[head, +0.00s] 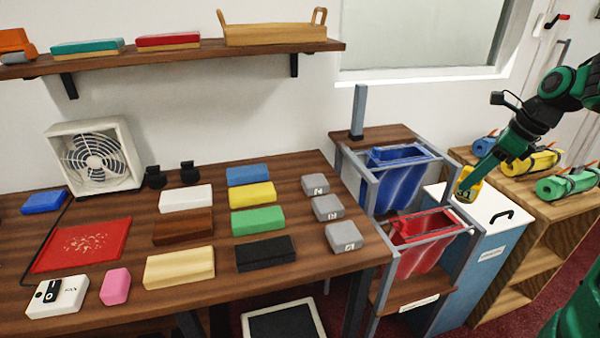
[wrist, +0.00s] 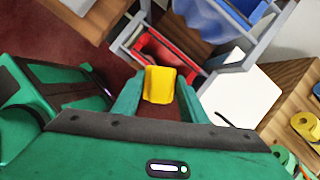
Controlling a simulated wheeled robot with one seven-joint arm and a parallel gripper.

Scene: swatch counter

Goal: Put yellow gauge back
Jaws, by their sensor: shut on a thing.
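My gripper (head: 466,188) is shut on a yellow thing (head: 469,178), which looks like the yellow gauge. It is held in the air in front of the white top of the blue cabinet. In the wrist view the yellow gauge (wrist: 160,85) sits between the two green fingers of my gripper (wrist: 158,97). Its far side is hidden, and I cannot read any marking on it. A yellow block (head: 252,195) lies on the table between a blue block (head: 248,175) and a green block (head: 258,220).
A frame holds a blue bin (head: 400,180) and a red bin (head: 422,245). The blue cabinet (head: 490,262) stands beside it. Colored rolls, including a yellow roll (head: 530,163), lie on the wooden shelf unit. The table (head: 120,207) holds a fan (head: 95,157), a red tray (head: 82,246) and several grey blocks.

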